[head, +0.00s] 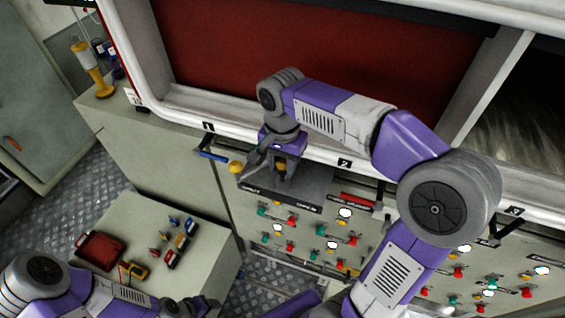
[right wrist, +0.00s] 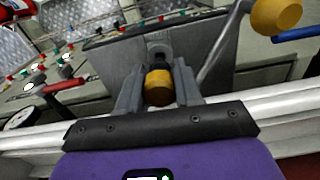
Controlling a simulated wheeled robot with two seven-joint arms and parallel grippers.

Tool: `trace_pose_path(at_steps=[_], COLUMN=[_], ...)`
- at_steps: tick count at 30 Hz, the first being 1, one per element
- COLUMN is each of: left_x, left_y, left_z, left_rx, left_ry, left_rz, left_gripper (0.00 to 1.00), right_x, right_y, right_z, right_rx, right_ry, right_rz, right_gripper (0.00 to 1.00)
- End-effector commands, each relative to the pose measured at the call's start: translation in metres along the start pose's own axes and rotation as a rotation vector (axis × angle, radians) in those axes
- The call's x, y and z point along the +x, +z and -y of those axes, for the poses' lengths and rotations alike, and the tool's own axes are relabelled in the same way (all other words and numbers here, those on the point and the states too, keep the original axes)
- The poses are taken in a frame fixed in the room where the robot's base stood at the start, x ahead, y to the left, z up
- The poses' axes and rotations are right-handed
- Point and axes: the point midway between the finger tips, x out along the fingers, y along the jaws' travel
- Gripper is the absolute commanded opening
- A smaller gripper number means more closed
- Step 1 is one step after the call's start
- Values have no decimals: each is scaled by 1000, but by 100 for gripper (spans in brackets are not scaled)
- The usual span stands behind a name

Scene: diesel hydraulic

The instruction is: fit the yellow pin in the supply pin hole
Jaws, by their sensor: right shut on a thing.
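My right gripper (head: 279,172) is over the grey plate (head: 312,184) on top of the valve panel. In the right wrist view its two fingers (right wrist: 159,92) are closed around the yellow pin (right wrist: 158,90), which has a dark band. The pin also shows as a small yellow spot between the fingers in the head view (head: 280,163). Beyond the pin, a grey upright bracket (right wrist: 158,50) stands at the plate. The supply pin hole is not clearly seen, and I cannot tell whether the pin touches it. My left gripper (head: 187,307) is low at the bottom edge, its fingers unclear.
A lever with a yellow knob (head: 236,167) and a blue handle (head: 213,155) are close left of my right gripper. Red, green and yellow valve handles fill the panel (head: 325,232) below. A side table (head: 190,278) holds a red case (head: 101,250) and small tools.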

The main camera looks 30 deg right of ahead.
Motion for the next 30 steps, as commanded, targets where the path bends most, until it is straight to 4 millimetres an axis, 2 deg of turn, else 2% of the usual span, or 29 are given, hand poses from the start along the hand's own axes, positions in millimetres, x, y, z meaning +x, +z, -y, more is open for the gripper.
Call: trace_pose_path(at_steps=[30], left_x=[16], left_y=[-1], left_z=[6], left_rx=[0], left_ry=[0], left_rz=[0], left_gripper=[58], right_x=[22], right_y=[0], right_z=[0], right_rx=[0], right_ry=[1], right_rz=[0], right_gripper=[0])
